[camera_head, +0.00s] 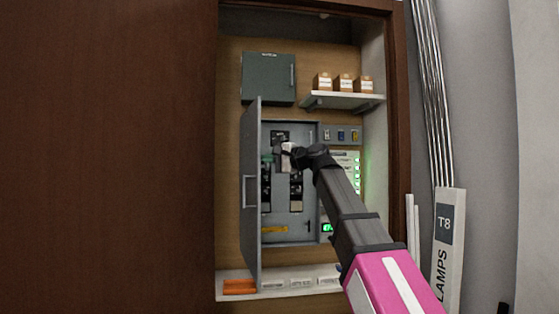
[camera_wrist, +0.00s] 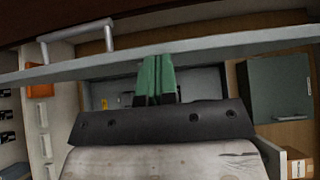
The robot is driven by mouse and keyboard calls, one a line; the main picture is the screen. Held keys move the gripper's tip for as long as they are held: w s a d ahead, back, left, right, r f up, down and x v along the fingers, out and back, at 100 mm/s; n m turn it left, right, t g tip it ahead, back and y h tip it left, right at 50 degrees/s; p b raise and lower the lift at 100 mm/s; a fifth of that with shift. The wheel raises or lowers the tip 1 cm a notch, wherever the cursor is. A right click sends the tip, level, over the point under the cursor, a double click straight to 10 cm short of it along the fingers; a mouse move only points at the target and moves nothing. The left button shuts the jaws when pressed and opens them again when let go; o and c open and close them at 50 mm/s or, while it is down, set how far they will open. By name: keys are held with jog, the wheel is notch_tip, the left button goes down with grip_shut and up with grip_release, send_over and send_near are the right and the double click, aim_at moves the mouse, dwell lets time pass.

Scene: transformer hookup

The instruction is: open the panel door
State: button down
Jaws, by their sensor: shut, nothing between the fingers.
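The grey panel door (camera_head: 251,200) stands swung open at the left side of the electrical panel (camera_head: 308,232), seen nearly edge-on in the head view. Its bar handle (camera_head: 248,190) is on its outer face. In the wrist view the door (camera_wrist: 215,45) runs across the top, with the handle (camera_wrist: 78,33) beyond it. My gripper (camera_head: 268,158) is at the door's inner side, in front of the panel's interior. Its green fingers (camera_wrist: 157,78) are together and empty, with tips at the door; I cannot tell whether they touch it. Part of the panel interior is hidden by my arm.
A dark green cabinet (camera_head: 268,79) hangs above the panel. A shelf (camera_head: 345,99) with small boxes (camera_head: 343,83) is at upper right. A lower ledge (camera_head: 300,292) holds an orange item (camera_head: 240,287). A large brown door (camera_head: 110,160) fills the left. Tubes and a lamp carton (camera_head: 447,250) stand right.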

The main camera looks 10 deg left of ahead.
jog(key=a, duration=0.1)
jog(key=s+a, duration=0.1)
jog(key=a, duration=0.1)
jog(key=s+a, duration=0.1)
jog(key=shift+s+a, duration=0.15)
jog(key=shift+a, duration=0.1)
